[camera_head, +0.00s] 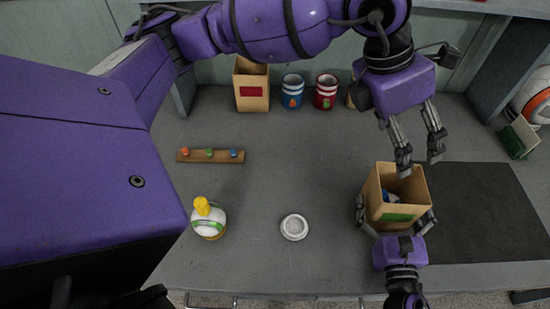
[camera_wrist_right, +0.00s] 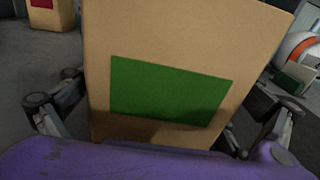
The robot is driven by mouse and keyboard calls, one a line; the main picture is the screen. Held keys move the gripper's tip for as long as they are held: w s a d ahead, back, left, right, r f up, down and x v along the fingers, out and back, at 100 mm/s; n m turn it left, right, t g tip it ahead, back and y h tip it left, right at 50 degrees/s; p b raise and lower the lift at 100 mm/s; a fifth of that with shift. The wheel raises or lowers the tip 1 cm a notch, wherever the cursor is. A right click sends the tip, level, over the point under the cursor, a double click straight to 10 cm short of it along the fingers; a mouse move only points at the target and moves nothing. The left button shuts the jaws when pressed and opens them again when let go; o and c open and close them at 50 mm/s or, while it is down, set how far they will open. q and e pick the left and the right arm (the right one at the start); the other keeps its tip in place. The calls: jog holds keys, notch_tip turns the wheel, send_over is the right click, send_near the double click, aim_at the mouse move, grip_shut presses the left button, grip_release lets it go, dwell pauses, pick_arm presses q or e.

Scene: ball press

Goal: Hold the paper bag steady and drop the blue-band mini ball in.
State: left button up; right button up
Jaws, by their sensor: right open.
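The open-topped tan paper bag (camera_head: 419,181) with a green label stands on the table at the right; its labelled side fills the right wrist view (camera_wrist_right: 190,40). A blue-and-white ball (camera_head: 389,197) shows inside the bag, partly hidden by its walls; it looks like the blue-band mini ball. My left gripper (camera_head: 420,164) is above the bag's far rim, fingers apart, with nothing between them. My right gripper (camera_head: 396,213) is at the bag's near side, its open fingers on either side of the bag. I cannot tell whether they touch it.
A dark mat (camera_head: 480,205) lies right of the bag. A red-label bag (camera_head: 251,85), blue can (camera_head: 292,92) and red can (camera_head: 326,92) stand at the back. A wooden peg strip (camera_head: 210,156), yellow-capped bottle (camera_head: 208,220) and white dish (camera_head: 294,227) are left; free table lies between.

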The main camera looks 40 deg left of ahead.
jog(key=v, duration=1.2)
